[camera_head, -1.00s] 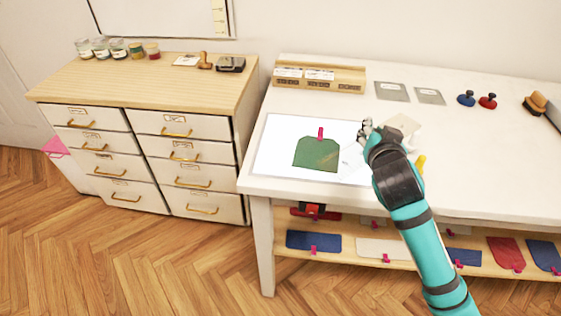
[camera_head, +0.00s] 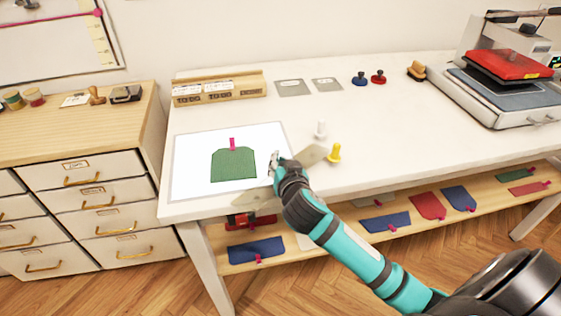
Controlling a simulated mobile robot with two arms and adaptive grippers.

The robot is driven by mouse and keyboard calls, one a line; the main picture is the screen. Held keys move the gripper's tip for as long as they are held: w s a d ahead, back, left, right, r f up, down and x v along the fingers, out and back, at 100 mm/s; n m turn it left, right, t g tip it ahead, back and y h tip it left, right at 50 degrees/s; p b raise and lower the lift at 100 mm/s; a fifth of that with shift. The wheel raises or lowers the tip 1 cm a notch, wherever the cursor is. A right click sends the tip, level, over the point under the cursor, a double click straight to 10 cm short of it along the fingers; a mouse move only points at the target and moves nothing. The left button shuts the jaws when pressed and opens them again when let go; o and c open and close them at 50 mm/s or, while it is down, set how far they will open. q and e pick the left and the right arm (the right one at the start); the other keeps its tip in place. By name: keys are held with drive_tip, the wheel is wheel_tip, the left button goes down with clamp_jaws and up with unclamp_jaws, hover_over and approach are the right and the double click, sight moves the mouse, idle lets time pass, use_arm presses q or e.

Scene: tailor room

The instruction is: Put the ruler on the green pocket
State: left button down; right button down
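The green pocket (camera_head: 233,167) lies flat on a white mat (camera_head: 188,185) on the left part of the table, with a pink clip at its top edge. My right gripper (camera_head: 274,163) is just right of the pocket, over the mat's right edge. A pale, see-through flat piece, which looks like the ruler (camera_head: 313,154), shows on both sides of this gripper. The gripper appears shut on it, though the fingertips are small and partly hidden. The ruler's other end reaches past the table's front edge in the picture, below right of the pocket. My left gripper is not in view.
A yellow-handled tool (camera_head: 334,153) and a white one (camera_head: 321,130) stand right of the gripper. A wooden box (camera_head: 218,91), grey plates (camera_head: 292,87) and blue and red knobs (camera_head: 360,78) are behind. A heat press (camera_head: 505,85) stands far right. The table's middle right is clear.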

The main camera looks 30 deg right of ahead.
drive_tip(key=c, duration=1.1)
unclamp_jaws()
drive_tip(key=shift+o, duration=0.2)
drive_tip(key=shift+s, duration=0.1)
